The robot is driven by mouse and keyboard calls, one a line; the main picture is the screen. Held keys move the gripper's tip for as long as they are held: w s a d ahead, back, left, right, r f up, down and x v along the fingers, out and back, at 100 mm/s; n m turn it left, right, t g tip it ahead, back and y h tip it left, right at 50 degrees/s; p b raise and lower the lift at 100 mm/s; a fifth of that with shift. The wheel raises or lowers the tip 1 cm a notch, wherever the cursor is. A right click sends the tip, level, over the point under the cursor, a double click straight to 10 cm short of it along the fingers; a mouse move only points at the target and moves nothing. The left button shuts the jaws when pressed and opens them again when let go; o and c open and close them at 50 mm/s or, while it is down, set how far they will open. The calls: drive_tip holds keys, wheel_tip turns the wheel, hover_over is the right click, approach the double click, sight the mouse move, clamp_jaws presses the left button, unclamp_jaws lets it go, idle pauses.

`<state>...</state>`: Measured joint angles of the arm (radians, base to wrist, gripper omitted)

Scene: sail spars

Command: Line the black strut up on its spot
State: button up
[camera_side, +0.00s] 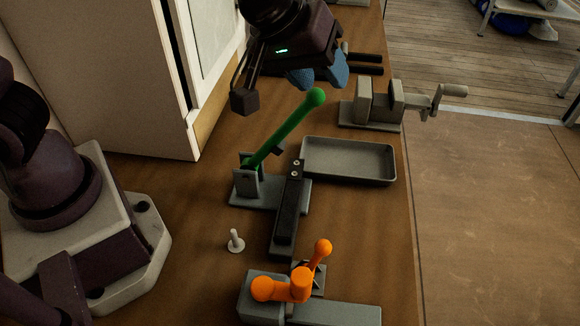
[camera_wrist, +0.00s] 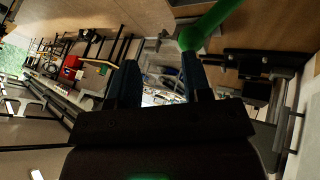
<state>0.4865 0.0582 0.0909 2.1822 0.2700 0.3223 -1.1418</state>
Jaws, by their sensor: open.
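The black strut (camera_side: 288,212) is a dark flat bar with two pale round fasteners near its far end. In the side view it lies lengthwise, its far end over a grey bracket base (camera_side: 246,190). A green rod (camera_side: 285,130) with a ball end slants up from that bracket. My gripper (camera_side: 319,76) has blue fingers and hangs just above the green ball. In the wrist view my gripper (camera_wrist: 160,66) has its fingers apart with no strut between them; the green rod (camera_wrist: 210,26) shows beyond the right finger. The strut's marked spot cannot be made out.
A grey tray (camera_side: 350,178) lies right of the strut, with a grey vise (camera_side: 392,108) behind it. Other dark bars (camera_side: 364,70) lie at the back. A white peg (camera_side: 235,242) stands left of the strut. An orange jointed handle (camera_side: 300,284) sits on a grey block in front.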

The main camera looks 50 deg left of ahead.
drive_tip(key=d+f, duration=0.3)
drive_tip(key=n+g+y, duration=0.3)
drive_tip(key=y, duration=0.2)
hover_over(290, 197)
drive_tip(key=f, duration=1.5)
drive_tip(key=shift+d+f, duration=0.25)
drive_tip(key=shift+s+a+f, duration=0.1)
drive_tip(key=shift+a+f, duration=0.05)
drive_tip(key=shift+f, duration=3.3)
drive_tip(key=c, duration=0.3)
drive_tip(key=o, duration=0.9)
drive_tip(key=shift+c, duration=0.2)
